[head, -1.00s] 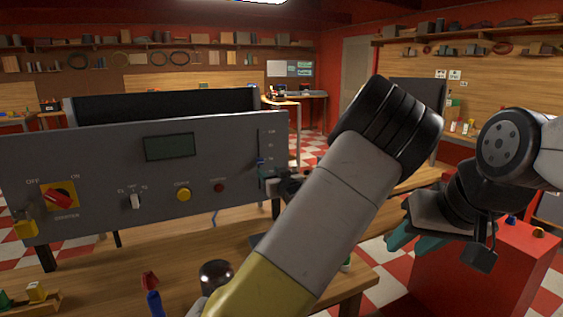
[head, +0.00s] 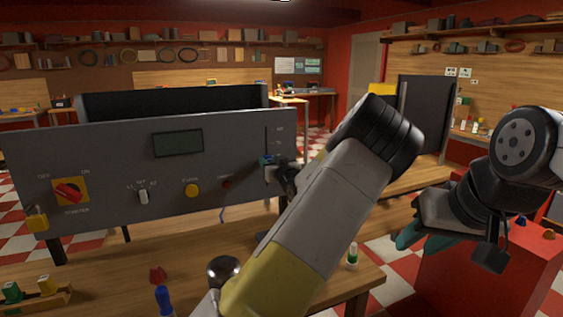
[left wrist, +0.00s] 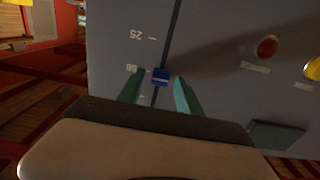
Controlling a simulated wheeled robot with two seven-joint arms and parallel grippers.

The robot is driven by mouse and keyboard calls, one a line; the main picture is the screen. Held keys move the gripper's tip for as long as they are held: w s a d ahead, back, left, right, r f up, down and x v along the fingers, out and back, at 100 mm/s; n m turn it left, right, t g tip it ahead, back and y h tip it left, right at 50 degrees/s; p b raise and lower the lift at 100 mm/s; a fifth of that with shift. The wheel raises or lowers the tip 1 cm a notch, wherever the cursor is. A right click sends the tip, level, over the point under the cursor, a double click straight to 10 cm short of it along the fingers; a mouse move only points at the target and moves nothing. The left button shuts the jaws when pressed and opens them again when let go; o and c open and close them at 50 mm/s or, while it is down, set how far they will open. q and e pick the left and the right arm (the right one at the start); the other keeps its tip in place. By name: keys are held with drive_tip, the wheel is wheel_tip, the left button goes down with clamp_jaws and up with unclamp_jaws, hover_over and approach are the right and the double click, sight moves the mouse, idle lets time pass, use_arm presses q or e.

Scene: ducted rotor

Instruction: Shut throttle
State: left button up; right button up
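The throttle is a small blue slider knob (head: 266,160) on a vertical slot at the right end of the grey control panel (head: 110,165). In the left wrist view the blue knob (left wrist: 160,77) sits on the dark slot beside a scale mark, with a "25" mark farther up the picture. My left gripper (left wrist: 159,84) is at the knob, with one teal finger on each side and small gaps showing. In the head view my left forearm hides most of that gripper. My right gripper (head: 425,238) hangs at the right, away from the panel; its finger gap is unclear.
The panel also carries a red starter switch (head: 69,191) with a yellow padlock (head: 37,219), a white toggle (head: 143,196), a yellow button (head: 192,190) and a red button (head: 227,183). A red cabinet (head: 490,280) stands below my right gripper.

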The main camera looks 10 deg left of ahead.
use_arm(q)
clamp_jaws()
idle(1.2)
